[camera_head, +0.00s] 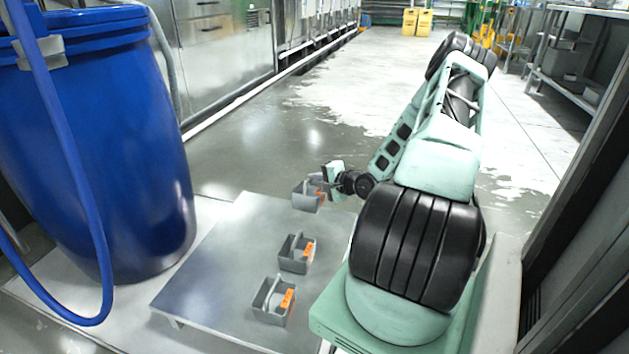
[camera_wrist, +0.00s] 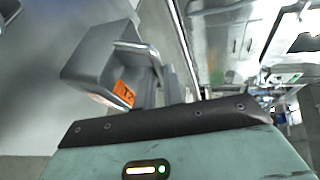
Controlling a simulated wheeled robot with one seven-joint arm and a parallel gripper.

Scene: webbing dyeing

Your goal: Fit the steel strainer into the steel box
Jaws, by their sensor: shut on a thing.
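My gripper (camera_head: 327,182) is shut on a grey, open, box-like steel piece with an orange tag, which I take to be the steel strainer (camera_head: 305,199). It is at the far end of the low table; I cannot tell whether it touches the top. In the wrist view the strainer (camera_wrist: 92,62) looks tilted, with a bar across its top and the tag facing me. Two similar grey boxes with bars and orange tags stand on the table: a middle one (camera_head: 290,262) and a near one (camera_head: 266,313). I cannot tell which is the steel box. The fingertips are mostly hidden.
The low grey table (camera_head: 215,262) has a bare left half. A big blue barrel (camera_head: 105,130) with a blue hose (camera_head: 75,170) stands to its left. Steel cabinets (camera_head: 222,75) line the back left. Open wet floor (camera_head: 340,105) lies beyond the table.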

